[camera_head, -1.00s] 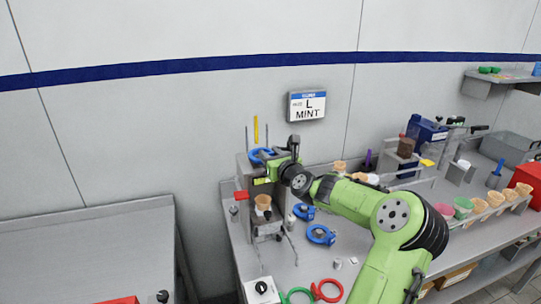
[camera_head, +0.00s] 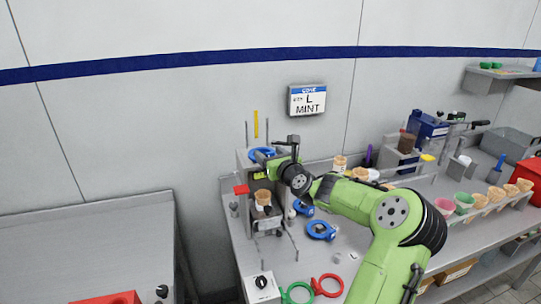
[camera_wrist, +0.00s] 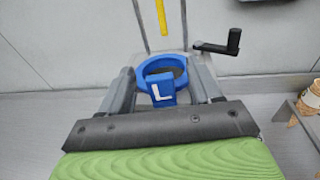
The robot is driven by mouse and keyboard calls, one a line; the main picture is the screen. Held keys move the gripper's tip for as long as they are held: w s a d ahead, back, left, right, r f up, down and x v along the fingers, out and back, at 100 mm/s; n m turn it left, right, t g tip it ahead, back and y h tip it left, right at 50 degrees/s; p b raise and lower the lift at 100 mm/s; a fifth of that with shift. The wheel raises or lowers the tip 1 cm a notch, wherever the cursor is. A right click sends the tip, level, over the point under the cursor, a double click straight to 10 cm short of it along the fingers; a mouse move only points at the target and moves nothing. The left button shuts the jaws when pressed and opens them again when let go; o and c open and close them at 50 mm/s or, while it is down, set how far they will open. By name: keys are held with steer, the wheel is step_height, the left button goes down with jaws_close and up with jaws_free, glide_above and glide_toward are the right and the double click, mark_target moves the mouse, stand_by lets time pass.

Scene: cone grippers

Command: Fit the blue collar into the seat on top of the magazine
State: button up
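The blue collar (camera_wrist: 153,66) is a ring with a tab marked L facing my gripper. In the wrist view it lies at the top of the magazine, below the yellow strip; whether it is fully down in the seat I cannot tell. In the head view the collar (camera_head: 261,153) shows on top of the grey magazine (camera_head: 243,165), partly behind my gripper (camera_head: 268,160). In the wrist view my gripper (camera_wrist: 165,88) has its fingers apart on both sides of the tab, with gaps visible beside it.
A black crank handle (camera_wrist: 222,44) stands right of the collar. Below it a cone (camera_head: 262,197) sits in the magazine's front. Two other blue collars (camera_head: 320,229) lie on the bench, with green and red rings (camera_head: 327,285) near its front.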

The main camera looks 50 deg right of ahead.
steer(key=p+v, duration=0.1)
steer(key=v, duration=1.4)
steer(key=shift+s, duration=0.4)
steer(key=shift+w+a, duration=0.1)
steer(key=shift+a, duration=0.05)
